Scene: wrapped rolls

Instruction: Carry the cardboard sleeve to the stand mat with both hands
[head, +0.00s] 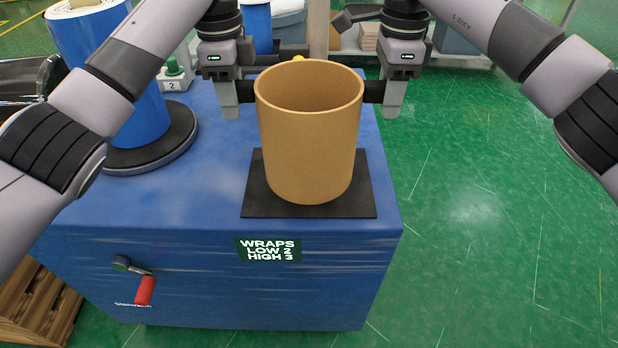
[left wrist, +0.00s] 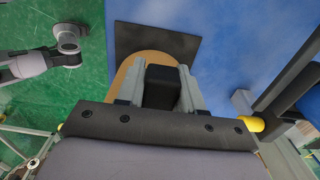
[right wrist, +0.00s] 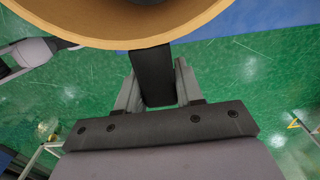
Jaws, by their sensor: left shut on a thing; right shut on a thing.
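The cardboard sleeve (head: 310,145) is a tan, open-topped cylinder, upright between my two grippers. It has a black side handle at its left (head: 246,92) and another at its right (head: 373,92). My left gripper (head: 230,103) is shut on the left handle, which shows between its fingers in the left wrist view (left wrist: 162,87). My right gripper (head: 393,103) is shut on the right handle, also in the right wrist view (right wrist: 153,78). The black square stand mat (head: 262,208) lies under the sleeve, partly hidden by it. I cannot tell whether the sleeve's base touches it.
The mat lies on a blue cabinet top (head: 205,195). At left, a blue wrapped roll (head: 145,115) stands on a dark round turntable (head: 165,152). A red-handled crank (head: 143,290) is on the cabinet front. Green floor is open at right.

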